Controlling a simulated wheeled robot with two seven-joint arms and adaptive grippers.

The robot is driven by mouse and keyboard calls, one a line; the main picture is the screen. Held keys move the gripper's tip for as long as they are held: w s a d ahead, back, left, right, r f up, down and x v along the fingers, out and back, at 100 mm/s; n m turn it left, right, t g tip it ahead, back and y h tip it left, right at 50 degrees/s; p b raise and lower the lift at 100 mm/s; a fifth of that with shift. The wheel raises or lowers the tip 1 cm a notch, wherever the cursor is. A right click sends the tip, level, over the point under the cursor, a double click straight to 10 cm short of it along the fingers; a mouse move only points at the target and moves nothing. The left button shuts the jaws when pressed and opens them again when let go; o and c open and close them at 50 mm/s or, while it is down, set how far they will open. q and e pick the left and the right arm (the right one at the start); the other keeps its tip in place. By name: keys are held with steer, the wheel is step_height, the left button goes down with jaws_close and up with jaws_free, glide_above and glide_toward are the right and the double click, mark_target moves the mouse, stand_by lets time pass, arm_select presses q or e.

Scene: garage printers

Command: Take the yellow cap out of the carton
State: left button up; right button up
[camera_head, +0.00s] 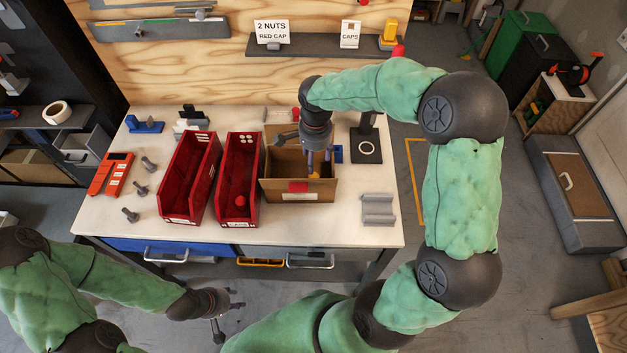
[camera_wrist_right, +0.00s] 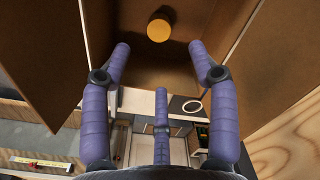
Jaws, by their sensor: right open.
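The cardboard carton (camera_head: 300,196) stands open on the workbench, a red patch on its front. The yellow cap (camera_head: 314,175) lies inside it, partly hidden by my gripper's fingers. My right gripper (camera_head: 318,170) reaches down over the carton, open and empty. In the right wrist view the cap (camera_wrist_right: 159,27) is a round yellow disc on the brown cardboard, beyond the spread purple fingers (camera_wrist_right: 162,70) and apart from them. My left gripper (camera_head: 224,314) hangs low in front of the bench, away from the carton; its finger opening is too small to judge.
Two red bins (camera_head: 191,180) (camera_head: 239,180) stand left of the carton, the nearer one holding a red cap (camera_head: 240,200). A black stand (camera_head: 366,146) and a grey ribbed block (camera_head: 378,209) are to its right. Bolts (camera_head: 140,189) and a red tool (camera_head: 110,175) lie left.

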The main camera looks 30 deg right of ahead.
mark_target(314, 176)
step_height(314, 176, down, 10)
steer(key=shift+w+r+b, duration=0.1)
steer(key=shift+r+b, duration=0.05)
steer(key=shift+b, duration=0.95)
steer(key=c, duration=0.8)
